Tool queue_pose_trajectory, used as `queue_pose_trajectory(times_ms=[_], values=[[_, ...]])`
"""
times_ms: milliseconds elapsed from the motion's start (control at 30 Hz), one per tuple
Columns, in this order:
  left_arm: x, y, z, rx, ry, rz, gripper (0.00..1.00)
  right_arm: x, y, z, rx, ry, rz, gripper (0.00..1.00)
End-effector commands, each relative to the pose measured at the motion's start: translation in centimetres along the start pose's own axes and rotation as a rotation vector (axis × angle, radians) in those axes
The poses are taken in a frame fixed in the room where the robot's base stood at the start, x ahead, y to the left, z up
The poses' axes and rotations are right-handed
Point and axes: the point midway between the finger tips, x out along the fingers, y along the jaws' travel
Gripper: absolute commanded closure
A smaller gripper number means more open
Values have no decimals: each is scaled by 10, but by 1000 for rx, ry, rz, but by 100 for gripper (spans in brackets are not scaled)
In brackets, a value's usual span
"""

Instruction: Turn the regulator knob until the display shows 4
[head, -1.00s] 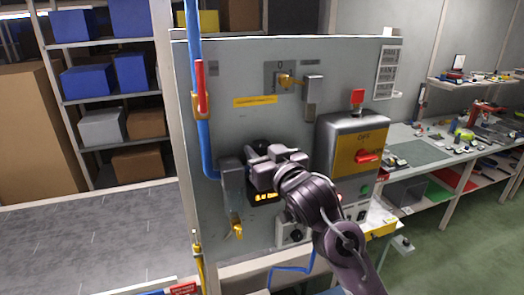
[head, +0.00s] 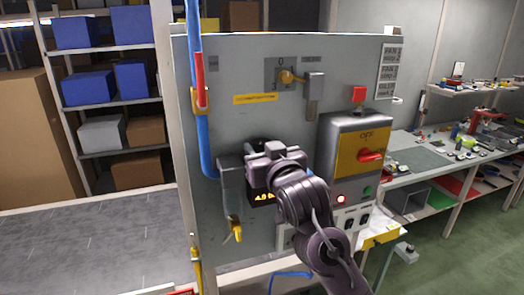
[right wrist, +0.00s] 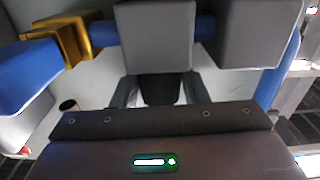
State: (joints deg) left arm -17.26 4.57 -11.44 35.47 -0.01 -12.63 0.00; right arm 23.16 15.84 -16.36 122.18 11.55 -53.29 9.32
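My right gripper (head: 262,152) is at the regulator on the grey panel and covers most of the knob in the head view. In the right wrist view, the dark knob (right wrist: 160,90) sits between the two fingers, which appear closed on its sides. Below the gripper, the dark display (head: 263,197) shows small yellow digits. They look like 4.0, but they are small and partly covered at the right, so the reading is not certain. My left gripper is not in view.
A blue pipe (head: 205,130) with a red lever valve (head: 200,80) runs down the panel's left side. A yellow selector (head: 288,77) sits above. A grey and yellow control box (head: 357,150) with a red switch stands close at the right. A workbench (head: 420,150) lies beyond.

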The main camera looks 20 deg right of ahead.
Motion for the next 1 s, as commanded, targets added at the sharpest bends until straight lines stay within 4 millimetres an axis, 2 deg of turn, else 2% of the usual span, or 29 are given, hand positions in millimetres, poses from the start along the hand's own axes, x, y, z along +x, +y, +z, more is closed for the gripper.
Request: queue_pose_trajectory(times_ms=[33, 133, 467, 800, 1000], values=[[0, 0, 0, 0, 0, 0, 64, 0, 0, 0, 0, 0, 0, 53], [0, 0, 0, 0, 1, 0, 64, 0, 0, 0, 0, 0, 0, 42], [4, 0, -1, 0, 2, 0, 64, -4, 0, 2, 0, -1, -1, 42], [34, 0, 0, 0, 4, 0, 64, -58, 0, 4, -2, 2, -2, 42], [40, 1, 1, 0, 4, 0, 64, -76, 0, 2, -1, 0, -1, 42]])
